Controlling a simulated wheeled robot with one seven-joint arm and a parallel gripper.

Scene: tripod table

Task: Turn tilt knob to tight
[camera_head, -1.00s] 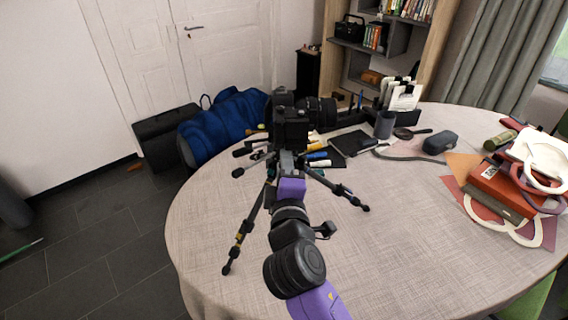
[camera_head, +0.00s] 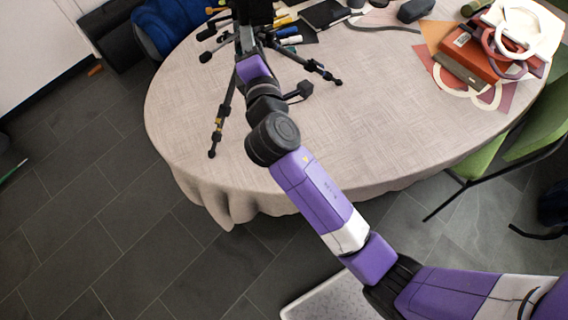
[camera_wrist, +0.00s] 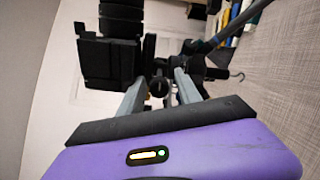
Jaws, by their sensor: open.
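A black tripod (camera_head: 224,112) stands on the round table, its legs spread. Its upper part is cut off by the top edge of the head view. A dark camera (camera_wrist: 112,55) shows at upper left in the wrist view. My gripper (camera_wrist: 160,82) is open, its two grey fingers pointing at the tripod head. A small dark round knob (camera_wrist: 159,87) shows between the fingers; I cannot tell whether they touch it or whether it is the tilt knob. In the head view my gripper (camera_head: 246,50) is against the tripod head, its fingertips hidden.
The cloth-covered table (camera_head: 400,120) has free room at front right. Pens (camera_head: 288,36), a black notebook (camera_head: 324,14) and a dark case (camera_head: 415,10) lie behind. A red book (camera_head: 475,60) lies at right. A green chair (camera_head: 520,140) stands beside the table.

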